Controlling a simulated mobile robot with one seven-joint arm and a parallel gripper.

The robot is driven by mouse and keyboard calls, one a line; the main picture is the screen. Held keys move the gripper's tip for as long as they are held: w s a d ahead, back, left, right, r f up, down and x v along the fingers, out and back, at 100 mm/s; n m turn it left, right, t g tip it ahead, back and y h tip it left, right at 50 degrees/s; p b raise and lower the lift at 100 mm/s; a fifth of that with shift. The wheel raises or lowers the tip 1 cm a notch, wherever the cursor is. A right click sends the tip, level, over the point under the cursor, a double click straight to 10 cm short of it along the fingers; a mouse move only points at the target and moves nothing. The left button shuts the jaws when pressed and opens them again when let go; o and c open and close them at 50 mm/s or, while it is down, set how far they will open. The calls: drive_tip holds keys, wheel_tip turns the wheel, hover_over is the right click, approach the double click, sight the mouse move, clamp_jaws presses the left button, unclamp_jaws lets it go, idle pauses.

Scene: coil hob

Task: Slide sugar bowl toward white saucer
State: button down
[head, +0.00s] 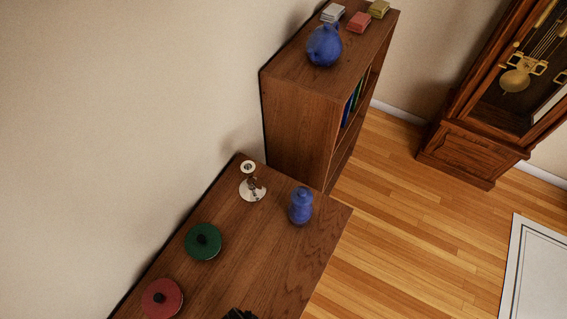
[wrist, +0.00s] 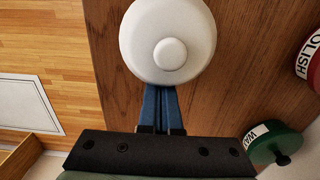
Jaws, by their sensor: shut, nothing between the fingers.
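A round white lidded pot with a knob, which looks like the sugar bowl (wrist: 168,40), stands upright on the wooden table at the top middle of the wrist view. My gripper (wrist: 159,90) is shut and empty, its blue fingers side by side with their tips at the bowl's near edge. I cannot tell whether they touch it. The bowl does not show in the head view. No white saucer can be made out in either view. A dark piece at the bottom edge of the head view seems to be part of my arm.
A bookcase (head: 298,125) with a blue teapot (head: 324,46) stands behind. The table's edge lies left of the bowl in the wrist view.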

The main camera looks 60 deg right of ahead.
drive_tip(key=a, duration=0.4)
drive_tip(key=shift+s, duration=0.15)
drive_tip(key=shift+d, duration=0.25)
